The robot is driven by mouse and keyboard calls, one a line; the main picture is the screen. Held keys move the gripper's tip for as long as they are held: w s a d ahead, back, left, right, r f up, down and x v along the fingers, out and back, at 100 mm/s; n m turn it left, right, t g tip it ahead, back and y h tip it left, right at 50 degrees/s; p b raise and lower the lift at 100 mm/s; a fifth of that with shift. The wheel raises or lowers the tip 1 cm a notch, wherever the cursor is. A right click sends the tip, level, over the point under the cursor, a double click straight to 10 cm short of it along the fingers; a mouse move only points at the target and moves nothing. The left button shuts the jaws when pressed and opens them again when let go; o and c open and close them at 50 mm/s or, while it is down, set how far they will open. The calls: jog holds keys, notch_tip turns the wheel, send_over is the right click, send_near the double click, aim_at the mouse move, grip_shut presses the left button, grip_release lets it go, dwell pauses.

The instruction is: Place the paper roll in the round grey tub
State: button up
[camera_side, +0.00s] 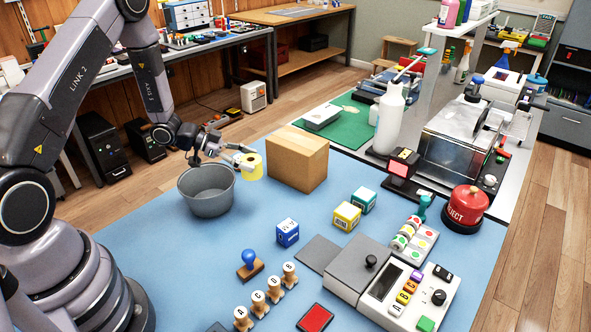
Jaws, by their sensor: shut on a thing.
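The round grey tub (207,199) stands on the blue table mat at the left, open at the top; its inside looks empty from here. My gripper (247,163) reaches in from the left, above the tub's right rim. It is shut on the yellow paper roll (252,168). The roll hangs in the air to the right of the tub's rim, close to the left side of the cardboard box. Part of the roll is hidden by my fingers.
A cardboard box (298,160) stands just right of the roll. Blue (288,233), yellow (346,216) and teal (363,200) cubes, lettered stamps (273,290) and a grey device (375,275) lie nearer. A white bottle (389,118) and red reject button (466,207) are at right.

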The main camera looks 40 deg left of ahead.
jog(key=s+a+n+t+y, duration=0.2)
jog(key=s+a+n, duration=0.1)
jog(key=a, duration=0.7)
send_near(231, 181)
jog(key=shift+y, duration=0.3)
jog(key=shift+d+x, duration=0.2)
jog(key=shift+x, duration=2.3)
jog(key=shift+f, duration=0.35)
jog(key=o, duration=0.9)
